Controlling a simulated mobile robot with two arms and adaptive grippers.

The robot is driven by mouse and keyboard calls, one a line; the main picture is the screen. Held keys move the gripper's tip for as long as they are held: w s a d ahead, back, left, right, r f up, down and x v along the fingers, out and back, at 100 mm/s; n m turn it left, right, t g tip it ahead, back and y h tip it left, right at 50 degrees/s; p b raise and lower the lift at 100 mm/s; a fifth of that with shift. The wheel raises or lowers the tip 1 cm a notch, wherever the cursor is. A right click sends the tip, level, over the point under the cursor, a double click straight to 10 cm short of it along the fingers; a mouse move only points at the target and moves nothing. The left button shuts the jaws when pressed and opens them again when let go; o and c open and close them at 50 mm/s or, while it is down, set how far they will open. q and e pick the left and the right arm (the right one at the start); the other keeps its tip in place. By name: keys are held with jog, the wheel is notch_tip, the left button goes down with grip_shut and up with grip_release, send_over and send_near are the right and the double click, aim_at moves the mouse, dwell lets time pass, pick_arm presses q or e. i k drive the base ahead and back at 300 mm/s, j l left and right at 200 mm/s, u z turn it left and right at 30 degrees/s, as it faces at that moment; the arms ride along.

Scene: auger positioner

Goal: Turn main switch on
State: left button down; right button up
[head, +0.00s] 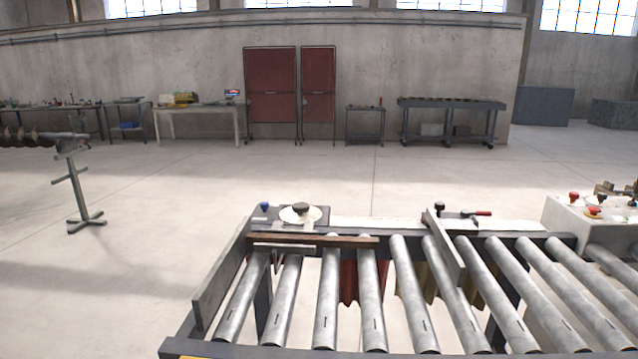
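A light control box (566,216) stands at the right edge, beyond the roller conveyor. On its top are a red knob (574,197) at the left, a second red knob (593,212) nearer the front, and another red part at the frame edge. These controls are too small to tell which one is the main switch or how it is set. The box is cut off by the right edge of the view. Neither of my grippers shows in the head view.
A roller conveyor (372,300) fills the lower middle and right, with a dark metal frame. A plate with a round white dial (300,214) sits at its back left. An auger on a stand (78,190) is at the far left. Open floor lies behind.

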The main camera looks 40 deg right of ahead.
aim_at(573, 197)
jog(key=i+j+u, duration=0.65)
jog(key=u, duration=0.15)
jog(key=i+j+u, duration=0.25)
jog(key=u, duration=0.15)
jog(key=i+z, duration=0.35)
jog(key=i, duration=0.15)
jog(key=i+j+z, duration=0.3)
jog(key=i, duration=0.2)
jog(key=i+l+z, duration=0.25)
jog(key=z, duration=0.15)
jog(key=i+l+z, duration=0.1)
jog(key=i+z, duration=0.75)
jog(key=i+j+z, duration=0.15)
jog(key=i+z, duration=0.45)
jog(key=i, duration=0.4)
jog(key=i+z, duration=0.15)
jog(key=i, duration=0.4)
jog(key=i+j+z, duration=0.15)
jog(key=i, duration=0.4)
jog(key=i+j+z, duration=0.2)
jog(key=i, duration=0.35)
jog(key=i+l+z, duration=0.25)
jog(key=z, duration=0.25)
jog(key=i+l+z, duration=0.1)
jog(key=i+z, duration=0.85)
jog(key=i+j+z, duration=0.15)
jog(key=z, duration=0.35)
jog(key=i+j+z, duration=0.45)
jog(key=l, duration=0.1)
